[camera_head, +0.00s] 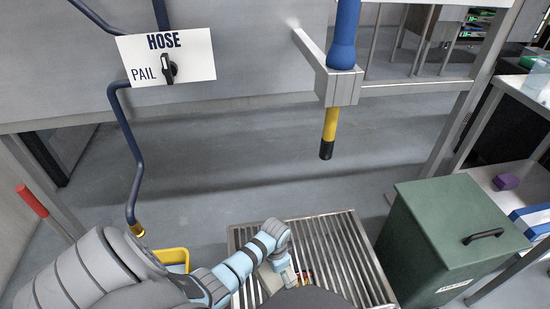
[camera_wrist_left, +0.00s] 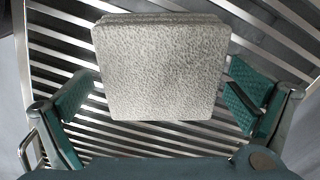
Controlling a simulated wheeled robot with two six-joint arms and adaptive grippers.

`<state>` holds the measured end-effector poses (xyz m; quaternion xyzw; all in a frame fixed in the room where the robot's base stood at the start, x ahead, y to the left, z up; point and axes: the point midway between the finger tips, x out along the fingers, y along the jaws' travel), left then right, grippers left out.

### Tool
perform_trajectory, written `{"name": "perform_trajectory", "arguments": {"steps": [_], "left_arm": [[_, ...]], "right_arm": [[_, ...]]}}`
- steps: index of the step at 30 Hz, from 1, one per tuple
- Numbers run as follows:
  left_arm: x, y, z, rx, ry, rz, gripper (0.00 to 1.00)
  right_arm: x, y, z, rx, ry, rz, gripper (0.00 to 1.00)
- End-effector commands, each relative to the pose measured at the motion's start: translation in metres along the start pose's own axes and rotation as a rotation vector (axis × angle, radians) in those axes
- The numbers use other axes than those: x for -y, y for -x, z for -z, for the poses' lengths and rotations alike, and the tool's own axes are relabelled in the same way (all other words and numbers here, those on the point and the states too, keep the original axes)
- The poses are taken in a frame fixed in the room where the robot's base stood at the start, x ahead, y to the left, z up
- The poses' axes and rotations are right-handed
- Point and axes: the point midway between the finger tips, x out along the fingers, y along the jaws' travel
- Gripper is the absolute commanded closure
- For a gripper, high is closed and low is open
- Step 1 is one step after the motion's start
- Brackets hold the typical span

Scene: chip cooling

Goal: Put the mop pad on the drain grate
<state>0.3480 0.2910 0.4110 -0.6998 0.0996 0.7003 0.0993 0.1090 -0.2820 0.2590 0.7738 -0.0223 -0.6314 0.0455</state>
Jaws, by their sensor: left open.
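The mop pad (camera_wrist_left: 160,70) is a light grey, fuzzy square block in the left wrist view. It lies over the metal slats of the drain grate (camera_wrist_left: 60,45), appearing to rest on them. My left gripper (camera_wrist_left: 158,95) is open, with one teal finger on each side of the pad. In the head view my left gripper (camera_head: 294,276) is low over the drain grate (camera_head: 340,235), and the pad is mostly hidden by my arm there. My right gripper is not in view.
A green lidded bin (camera_head: 445,230) stands right of the grate. A yellow pail (camera_head: 173,258) is left of it. A blue and yellow hose (camera_head: 330,125) hangs above, and a HOSE/PAIL sign (camera_head: 190,60) is at upper left. The floor behind the grate is clear.

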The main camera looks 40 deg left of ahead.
Motion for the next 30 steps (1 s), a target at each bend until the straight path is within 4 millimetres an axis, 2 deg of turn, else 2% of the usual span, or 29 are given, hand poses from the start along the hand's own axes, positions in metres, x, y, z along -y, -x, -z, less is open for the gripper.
{"name": "perform_trajectory", "arguments": {"steps": [1,4,9,12,16,30], "left_arm": [[0.000,0.014,0.000,-0.001,0.000,0.001,0.00],[0.000,0.041,0.001,-0.002,-0.001,0.001,0.00],[0.000,0.091,0.001,-0.003,0.000,0.000,0.00],[0.001,0.109,0.001,-0.002,0.000,0.001,0.00],[0.001,0.117,0.000,0.000,0.000,0.001,0.00],[0.000,0.115,0.000,0.000,0.001,0.000,0.00]], "right_arm": [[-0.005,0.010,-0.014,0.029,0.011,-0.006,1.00],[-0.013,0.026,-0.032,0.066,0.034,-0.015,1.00],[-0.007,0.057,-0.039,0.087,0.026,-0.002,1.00],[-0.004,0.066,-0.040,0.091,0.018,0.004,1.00],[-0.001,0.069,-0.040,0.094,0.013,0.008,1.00],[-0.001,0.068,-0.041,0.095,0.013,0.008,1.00]]}}
